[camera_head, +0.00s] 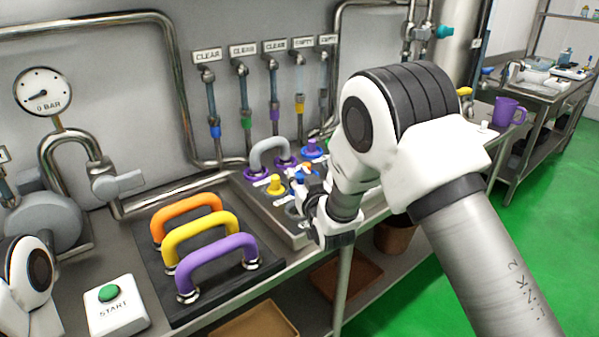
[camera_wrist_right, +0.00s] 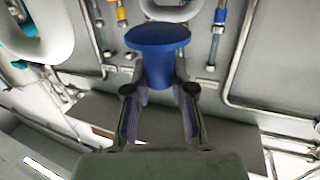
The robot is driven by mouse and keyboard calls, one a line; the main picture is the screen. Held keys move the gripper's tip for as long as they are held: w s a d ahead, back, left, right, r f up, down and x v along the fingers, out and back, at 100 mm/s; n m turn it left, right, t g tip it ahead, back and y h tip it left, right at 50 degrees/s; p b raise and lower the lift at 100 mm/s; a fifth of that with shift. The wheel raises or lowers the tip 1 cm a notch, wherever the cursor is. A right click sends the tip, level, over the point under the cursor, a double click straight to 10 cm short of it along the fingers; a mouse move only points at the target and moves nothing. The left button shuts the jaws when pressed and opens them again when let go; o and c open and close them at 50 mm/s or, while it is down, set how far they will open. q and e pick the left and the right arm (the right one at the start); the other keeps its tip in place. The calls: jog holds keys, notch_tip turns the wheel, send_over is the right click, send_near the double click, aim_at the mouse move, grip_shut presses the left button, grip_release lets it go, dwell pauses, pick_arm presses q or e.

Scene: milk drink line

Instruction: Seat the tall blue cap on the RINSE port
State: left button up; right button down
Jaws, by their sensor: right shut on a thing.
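My right gripper (camera_wrist_right: 158,92) is shut on a blue cap with a wide flat top (camera_wrist_right: 158,37) and a narrower body between the fingers. In the head view my right gripper (camera_head: 318,195) is over the front right part of the port panel (camera_head: 246,205), partly hidden by its own arm. A blue piece (camera_head: 312,148) stands at the back of the panel. The small port labels cannot be read, so I cannot tell which port is RINSE. My left arm shows at the left edge, but its gripper is out of view.
A grey arched pipe (camera_head: 268,150) and a yellow cap (camera_head: 276,184) stand on the panel. Orange (camera_head: 180,215), yellow (camera_head: 195,232) and purple (camera_head: 215,252) handles stand on a dark mat to the left. A START button box (camera_head: 112,308) is at the front left. Taps line the wall.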

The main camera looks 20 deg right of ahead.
jog(key=shift+s+f+b, duration=0.15)
jog(key=shift+f+b, duration=0.15)
jog(key=shift+f, duration=0.4)
jog(key=f+b, duration=0.2)
jog(key=f, duration=0.1)
jog(key=shift+w+f, duration=0.1)
jog(key=shift+w, duration=0.1)
jog(key=shift+s+f+b, duration=0.1)
jog(key=shift+f+b, duration=0.3)
jog(key=shift+f, duration=0.15)
jog(key=c, duration=0.9)
grip_release()
